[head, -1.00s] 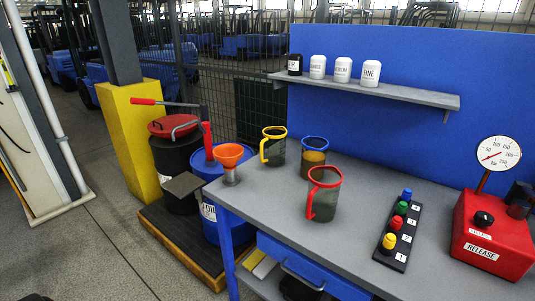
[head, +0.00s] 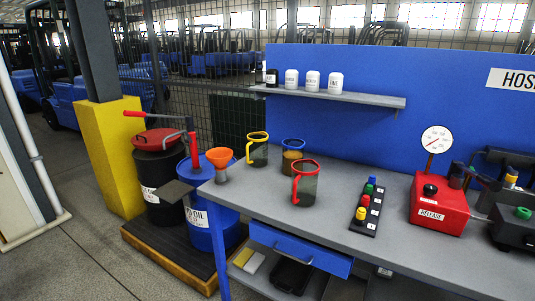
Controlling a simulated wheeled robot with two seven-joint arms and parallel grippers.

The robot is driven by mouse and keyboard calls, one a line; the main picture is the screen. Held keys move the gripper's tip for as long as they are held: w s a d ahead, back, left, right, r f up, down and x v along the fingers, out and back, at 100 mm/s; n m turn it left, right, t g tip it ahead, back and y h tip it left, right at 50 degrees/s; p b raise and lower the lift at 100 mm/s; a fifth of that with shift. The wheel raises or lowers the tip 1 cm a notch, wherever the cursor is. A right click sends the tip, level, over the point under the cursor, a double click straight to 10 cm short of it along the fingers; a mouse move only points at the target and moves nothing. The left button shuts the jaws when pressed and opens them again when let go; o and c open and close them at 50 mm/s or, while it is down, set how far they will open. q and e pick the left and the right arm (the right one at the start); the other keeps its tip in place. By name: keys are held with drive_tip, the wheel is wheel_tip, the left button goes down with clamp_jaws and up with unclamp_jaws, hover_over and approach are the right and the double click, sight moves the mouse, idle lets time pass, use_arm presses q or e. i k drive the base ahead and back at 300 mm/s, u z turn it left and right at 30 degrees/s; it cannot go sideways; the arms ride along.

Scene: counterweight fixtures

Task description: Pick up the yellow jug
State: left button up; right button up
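The yellow jug (head: 257,149) is a dark see-through jug with a yellow rim and a yellow handle on its left side. It stands upright at the back left of the grey workbench (head: 340,212). A blue-rimmed jug (head: 292,158) stands to its right, and a red-rimmed jug (head: 305,184) stands nearer the front. An orange funnel (head: 220,161) is to its left, at the bench's left end. Neither of my grippers shows in the head view.
A shelf (head: 335,97) with several small bottles hangs on the blue back panel. A strip with coloured knobs (head: 367,208) and a red gauge box (head: 438,205) occupy the right. Drums (head: 160,178) stand left of the bench. The bench's front middle is clear.

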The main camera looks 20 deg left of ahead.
sight(256, 145)
drive_tip(key=z, duration=0.05)
drive_tip(key=i, duration=1.1)
drive_tip(key=u, duration=0.5)
